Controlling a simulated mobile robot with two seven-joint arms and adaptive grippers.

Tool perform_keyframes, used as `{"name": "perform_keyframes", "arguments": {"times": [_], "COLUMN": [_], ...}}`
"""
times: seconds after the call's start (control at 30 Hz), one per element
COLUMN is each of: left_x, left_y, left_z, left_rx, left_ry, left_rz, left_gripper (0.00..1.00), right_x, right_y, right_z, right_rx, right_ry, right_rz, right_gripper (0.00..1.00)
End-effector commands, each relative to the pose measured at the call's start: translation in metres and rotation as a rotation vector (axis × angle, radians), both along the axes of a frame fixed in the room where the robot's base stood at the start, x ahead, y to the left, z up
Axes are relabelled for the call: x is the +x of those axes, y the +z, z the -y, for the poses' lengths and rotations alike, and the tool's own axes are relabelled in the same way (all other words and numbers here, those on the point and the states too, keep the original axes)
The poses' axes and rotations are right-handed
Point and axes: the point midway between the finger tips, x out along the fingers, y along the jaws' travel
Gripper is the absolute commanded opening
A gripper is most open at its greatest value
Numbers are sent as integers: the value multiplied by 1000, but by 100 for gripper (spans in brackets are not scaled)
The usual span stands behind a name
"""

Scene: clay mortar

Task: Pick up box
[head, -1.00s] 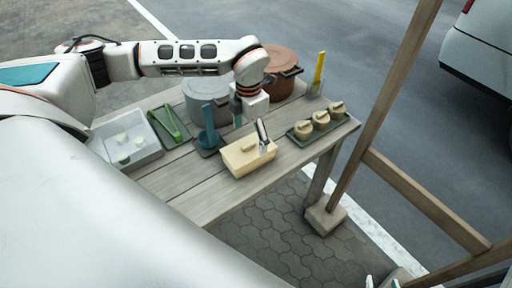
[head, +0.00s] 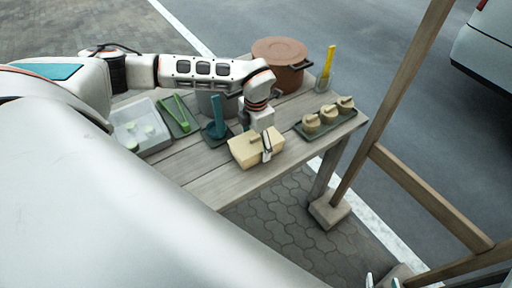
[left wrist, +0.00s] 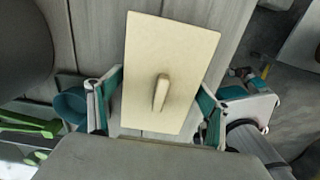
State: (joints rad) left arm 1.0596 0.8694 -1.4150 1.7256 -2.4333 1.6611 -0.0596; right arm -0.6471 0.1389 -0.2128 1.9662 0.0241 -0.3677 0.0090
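The cream box (head: 244,153) with a small handle on its lid sits near the front edge of the wooden table, left of centre in the head view. My left gripper (head: 260,149) is down at the box, pointing downward. In the left wrist view the box lid (left wrist: 180,60) lies between the two spread fingers of my left gripper (left wrist: 160,98), one on each side and close to its edges. A firm grip is not visible. My right gripper (head: 382,281) shows only as two separated fingertips at the bottom edge of the head view.
Close left of the box are a teal mortar and pestle (head: 216,131), a tray with green tongs (head: 180,117) and a clear container (head: 150,138). Behind are a grey pot and a brown pot (head: 280,52). A tray of small jars (head: 323,126) stands right. A wooden post (head: 392,95) rises beyond.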

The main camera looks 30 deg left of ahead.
Motion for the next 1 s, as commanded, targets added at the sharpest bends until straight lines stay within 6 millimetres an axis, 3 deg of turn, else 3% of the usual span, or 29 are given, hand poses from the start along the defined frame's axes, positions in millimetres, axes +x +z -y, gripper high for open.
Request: {"name": "perform_keyframes", "arguments": {"times": [0.03,0.1,0.63,0.83,1.0], "left_x": [0,0,1,2,2], "left_y": [0,0,9,36,79], "left_z": [0,0,0,-1,-1], "left_rx": [0,0,0,1,0], "left_ry": [0,0,1,0,0], "left_rz": [0,0,2,6,8], "left_gripper": [60,42,42,42,42], "right_x": [0,0,-2,-2,-2], "right_y": [0,0,-4,-5,-5], "right_z": [0,0,1,1,1], "right_rx": [0,0,-2,-2,-2], "right_ry": [0,0,0,0,0], "right_rz": [0,0,-8,-8,-8], "right_gripper": [40,40,40,40,40]}}
